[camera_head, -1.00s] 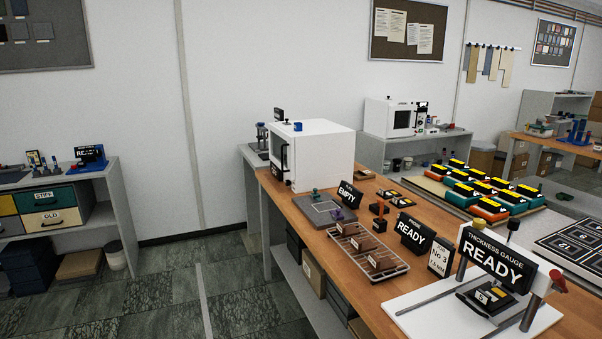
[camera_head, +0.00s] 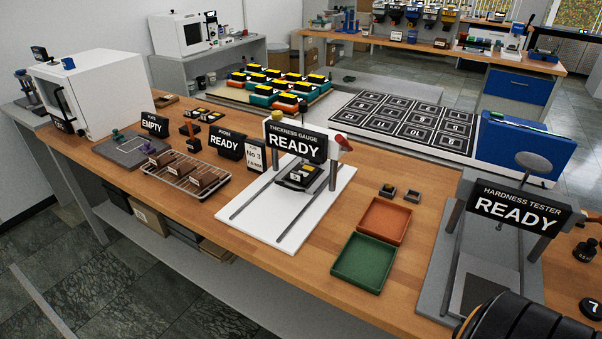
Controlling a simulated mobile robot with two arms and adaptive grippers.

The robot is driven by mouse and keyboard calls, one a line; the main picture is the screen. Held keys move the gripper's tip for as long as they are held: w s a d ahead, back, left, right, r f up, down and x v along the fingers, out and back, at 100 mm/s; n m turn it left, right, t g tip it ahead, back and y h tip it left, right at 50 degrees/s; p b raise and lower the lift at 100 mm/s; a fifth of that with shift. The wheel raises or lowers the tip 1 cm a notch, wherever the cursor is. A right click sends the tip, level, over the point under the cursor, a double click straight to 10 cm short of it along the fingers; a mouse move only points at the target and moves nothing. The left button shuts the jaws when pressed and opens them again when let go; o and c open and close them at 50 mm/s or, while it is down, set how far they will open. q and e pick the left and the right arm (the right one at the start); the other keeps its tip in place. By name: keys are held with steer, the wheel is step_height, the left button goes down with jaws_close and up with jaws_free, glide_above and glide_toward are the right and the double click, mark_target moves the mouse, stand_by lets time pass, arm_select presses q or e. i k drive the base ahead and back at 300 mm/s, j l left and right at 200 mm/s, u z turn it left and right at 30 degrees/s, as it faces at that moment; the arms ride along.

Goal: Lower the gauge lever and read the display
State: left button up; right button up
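The thickness gauge stands on the wooden bench in the middle of the view. Its dark display (camera_head: 296,143) reads "THICKNESS GAUGE READY". A red-knobbed lever (camera_head: 341,143) sticks out at the right of the gauge head, at about display height. Below the display, a small dark block with a pale label (camera_head: 301,176) sits in the gauge. The white base plate (camera_head: 262,213) carries two grey rails toward the front. Neither of my gripper tips shows. A dark rounded part, likely my arm, enters at the bottom right.
Right of the gauge lie an orange tray (camera_head: 384,221) and a green tray (camera_head: 363,262), both empty. The hardness tester (camera_head: 520,210) stands farther right, reading "READY". A rack (camera_head: 180,193) and the "PROBE READY" sign (camera_head: 224,142) stand to the left.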

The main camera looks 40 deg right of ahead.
mark_target(339, 138)
steer(key=z, duration=1.45)
steer(key=k+z, duration=0.15)
steer(key=z, duration=0.25)
steer(key=k+j+z, duration=0.1)
steer(key=z, duration=0.3)
steer(key=k+z, duration=0.2)
steer(key=z, duration=0.2)
